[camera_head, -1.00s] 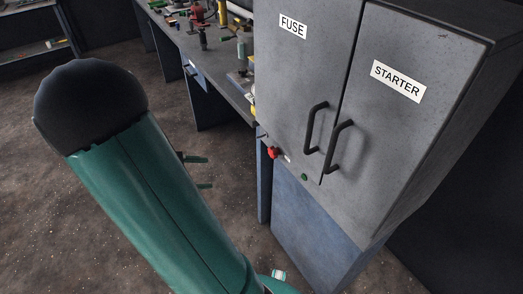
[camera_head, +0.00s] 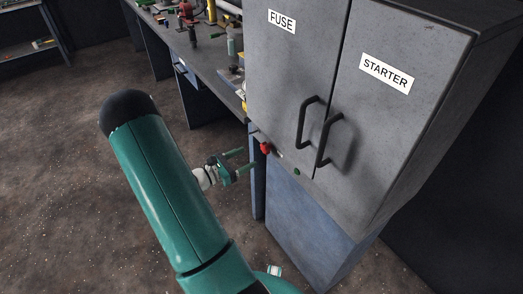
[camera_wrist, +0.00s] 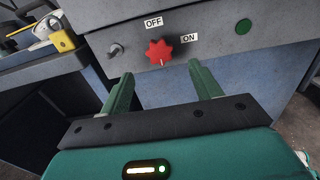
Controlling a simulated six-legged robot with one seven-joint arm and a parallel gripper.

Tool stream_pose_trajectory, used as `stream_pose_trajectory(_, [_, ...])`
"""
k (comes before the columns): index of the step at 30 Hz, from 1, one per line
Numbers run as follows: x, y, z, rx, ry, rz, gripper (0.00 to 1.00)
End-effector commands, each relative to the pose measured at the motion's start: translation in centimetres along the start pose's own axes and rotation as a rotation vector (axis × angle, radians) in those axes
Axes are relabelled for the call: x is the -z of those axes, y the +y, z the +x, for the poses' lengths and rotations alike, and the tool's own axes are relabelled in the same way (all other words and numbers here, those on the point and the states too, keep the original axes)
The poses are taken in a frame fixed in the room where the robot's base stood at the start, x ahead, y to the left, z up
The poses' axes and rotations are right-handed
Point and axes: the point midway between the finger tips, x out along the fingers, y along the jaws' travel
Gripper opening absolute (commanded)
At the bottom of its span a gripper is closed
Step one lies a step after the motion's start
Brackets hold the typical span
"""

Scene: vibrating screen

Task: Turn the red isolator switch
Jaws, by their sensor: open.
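The red isolator switch (camera_wrist: 159,52) is a star-shaped knob on the grey cabinet's lower front, between an OFF label (camera_wrist: 153,21) above it and an ON label (camera_wrist: 189,38) to its right. A small white mark on the knob points downward in the wrist view. In the head view the switch (camera_head: 265,148) sits at the cabinet's lower left edge. My gripper (camera_head: 242,160) is open and empty, to the left of the switch. In the wrist view its two green fingers (camera_wrist: 163,78) point toward the panel, one on each side below the knob, apart from it.
A grey cabinet (camera_head: 370,160) with FUSE and STARTER doors has two black handles (camera_head: 318,132) above the switch. A green button (camera_wrist: 243,26) and a small metal knob (camera_wrist: 115,50) flank the switch. A cluttered workbench (camera_head: 205,60) stands behind; the floor (camera_head: 60,190) at left is clear.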

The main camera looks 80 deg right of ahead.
Motion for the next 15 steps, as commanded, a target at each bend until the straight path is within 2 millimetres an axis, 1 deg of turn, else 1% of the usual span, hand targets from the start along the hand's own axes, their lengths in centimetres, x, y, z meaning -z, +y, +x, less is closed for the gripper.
stream_pose_trajectory(1, [0.0, -0.1, 1.2, 0.004, 0.0, 0.0, 0.63])
stream_pose_trajectory(3, [0.0, -0.1, 2.5, 0.004, 0.0, 0.0, 0.63])
stream_pose_trajectory(9, [0.0, -0.1, 6.0, 0.003, 0.001, 0.001, 0.63])
stream_pose_trajectory(12, [0.0, -0.1, 7.1, 0.002, 0.001, 0.0, 0.63])
stream_pose_trajectory(15, [0.0, 0.0, 7.6, 0.0, 0.001, 0.0, 0.63])
